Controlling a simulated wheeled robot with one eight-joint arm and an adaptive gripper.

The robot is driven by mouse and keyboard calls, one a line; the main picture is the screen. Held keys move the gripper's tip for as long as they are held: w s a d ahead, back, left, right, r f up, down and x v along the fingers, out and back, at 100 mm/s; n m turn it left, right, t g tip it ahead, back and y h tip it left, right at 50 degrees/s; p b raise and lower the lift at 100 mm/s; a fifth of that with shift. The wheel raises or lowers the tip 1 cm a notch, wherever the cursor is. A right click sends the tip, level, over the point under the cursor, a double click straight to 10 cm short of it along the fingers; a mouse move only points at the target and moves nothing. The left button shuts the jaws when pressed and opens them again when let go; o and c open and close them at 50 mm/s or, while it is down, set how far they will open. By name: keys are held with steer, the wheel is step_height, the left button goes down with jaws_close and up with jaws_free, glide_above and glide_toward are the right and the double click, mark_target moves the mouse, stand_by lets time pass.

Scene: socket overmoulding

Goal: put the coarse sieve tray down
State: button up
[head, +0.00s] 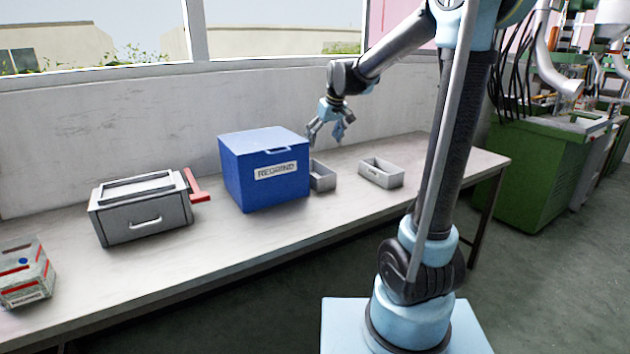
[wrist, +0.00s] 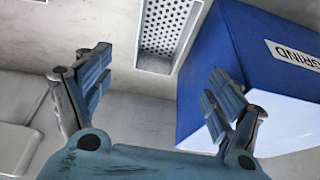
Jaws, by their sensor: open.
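A grey tray with a perforated floor (wrist: 168,28) shows in the wrist view, beyond my open fingers (wrist: 158,88). It appears to be the tray (head: 322,177) standing against the right side of the blue box in the head view, partly hidden by that box. I cannot tell from the holes whether it is the coarse sieve. My gripper (head: 327,136) is open and empty, above and behind this tray, apart from it. A second grey tray (head: 381,173) sits on the bench further right; its floor is not clear.
The blue box labelled REGRIND (head: 262,178) stands close beside my gripper and also fills the right of the wrist view (wrist: 205,70). A grey drawer unit (head: 140,212) with a red handle and a small carton (head: 25,272) stand left on the bench (head: 215,262). The bench front is clear.

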glide_toward(315, 175)
steer(key=f, duration=0.1)
steer(key=s+a+f, duration=0.2)
steer(key=shift+s+f, duration=0.25)
steer(key=shift+f, duration=0.1)
stand_by(0.4)
steer(key=shift+c, duration=0.2)
steer(key=c, duration=0.9)
steer(key=shift+c, duration=0.2)
